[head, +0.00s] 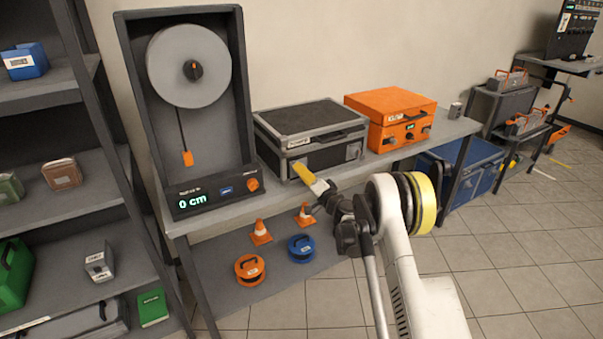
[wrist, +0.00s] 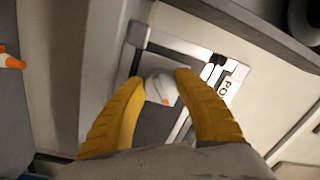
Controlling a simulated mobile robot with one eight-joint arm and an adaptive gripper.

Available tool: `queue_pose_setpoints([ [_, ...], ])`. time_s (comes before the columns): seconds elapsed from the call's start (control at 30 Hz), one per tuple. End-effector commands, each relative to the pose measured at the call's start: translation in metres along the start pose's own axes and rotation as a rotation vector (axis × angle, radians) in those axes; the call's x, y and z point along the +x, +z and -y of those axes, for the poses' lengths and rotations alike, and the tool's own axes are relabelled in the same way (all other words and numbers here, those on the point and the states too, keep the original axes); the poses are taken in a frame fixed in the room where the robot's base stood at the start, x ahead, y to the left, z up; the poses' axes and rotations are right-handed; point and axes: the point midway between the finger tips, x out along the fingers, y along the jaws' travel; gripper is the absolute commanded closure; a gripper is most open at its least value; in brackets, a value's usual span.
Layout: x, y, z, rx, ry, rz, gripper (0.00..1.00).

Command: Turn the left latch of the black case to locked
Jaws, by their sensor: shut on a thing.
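The black case (head: 312,115) sits shut on the workbench, with silver edging, a front handle and a white label on its lid edge. My gripper (head: 300,170) reaches its front left corner. In the wrist view my yellow fingers (wrist: 162,82) are closed on a small light grey latch knob (wrist: 160,90) with an orange mark. In the head view the left latch is hidden behind my gripper.
A winch-like board with a grey disc (head: 189,66) and a "0 cm" display (head: 193,200) stands left of the case. An orange case (head: 391,120) stands to its right. Cones and reels lie on the shelf (head: 318,285) below.

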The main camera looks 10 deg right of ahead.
Motion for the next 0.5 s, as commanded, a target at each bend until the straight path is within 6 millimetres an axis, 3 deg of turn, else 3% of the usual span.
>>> queue_pose_setpoints([
  [0.5,0.0004,0.0,0.002,0.467,-0.007,-0.037,0.93],
])
